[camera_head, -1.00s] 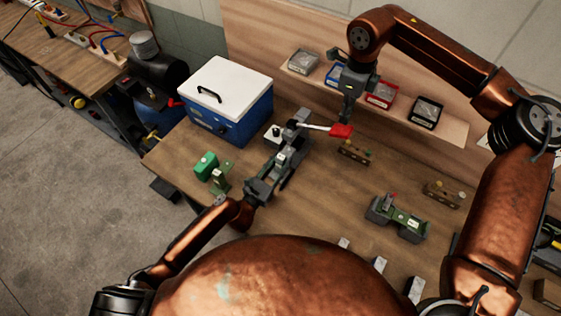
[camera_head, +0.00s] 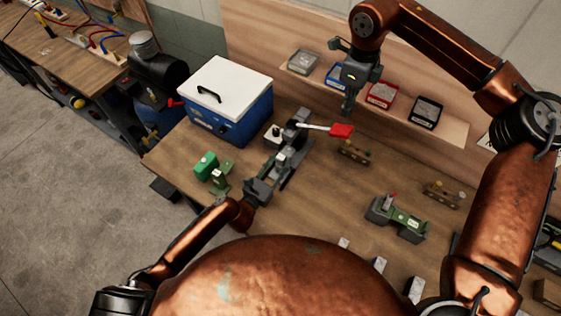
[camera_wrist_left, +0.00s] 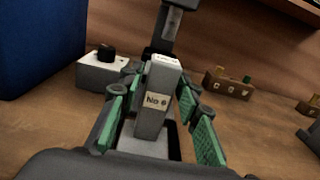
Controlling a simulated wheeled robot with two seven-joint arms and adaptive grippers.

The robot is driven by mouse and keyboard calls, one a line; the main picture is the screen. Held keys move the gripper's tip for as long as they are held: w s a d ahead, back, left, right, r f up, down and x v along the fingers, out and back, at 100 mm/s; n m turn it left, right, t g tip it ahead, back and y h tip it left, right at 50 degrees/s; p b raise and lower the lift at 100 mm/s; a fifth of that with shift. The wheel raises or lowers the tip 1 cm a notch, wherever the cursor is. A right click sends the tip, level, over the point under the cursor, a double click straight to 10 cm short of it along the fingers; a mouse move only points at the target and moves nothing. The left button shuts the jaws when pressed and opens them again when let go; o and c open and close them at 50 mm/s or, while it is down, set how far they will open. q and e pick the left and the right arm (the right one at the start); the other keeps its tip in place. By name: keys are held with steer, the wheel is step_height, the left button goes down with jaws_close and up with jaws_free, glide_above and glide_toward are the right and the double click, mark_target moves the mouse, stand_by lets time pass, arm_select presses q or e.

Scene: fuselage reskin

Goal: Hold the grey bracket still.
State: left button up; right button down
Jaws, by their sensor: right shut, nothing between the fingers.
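The grey bracket (camera_wrist_left: 152,105), labelled "No 6", stands between the green-padded fingers of my left gripper (camera_wrist_left: 157,100) in the left wrist view. Gaps show beside it near the palm; I cannot tell whether the pads touch it further out. In the head view my left gripper (camera_head: 262,190) is at the near end of a dark grey fixture (camera_head: 287,165), and the bracket is hard to make out there.
A blue cooler with a white lid (camera_head: 228,95) stands left of the fixture. A green block (camera_head: 206,165) is near the table's left edge. Shelf trays (camera_head: 381,94) stand behind. A green-grey part (camera_head: 398,218) lies right; the table between is largely clear.

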arm_select(q)
steer(key=o, duration=0.4)
steer(key=shift+o, duration=0.2)
steer(key=v, duration=1.2)
steer(key=shift+d+f, duration=0.1)
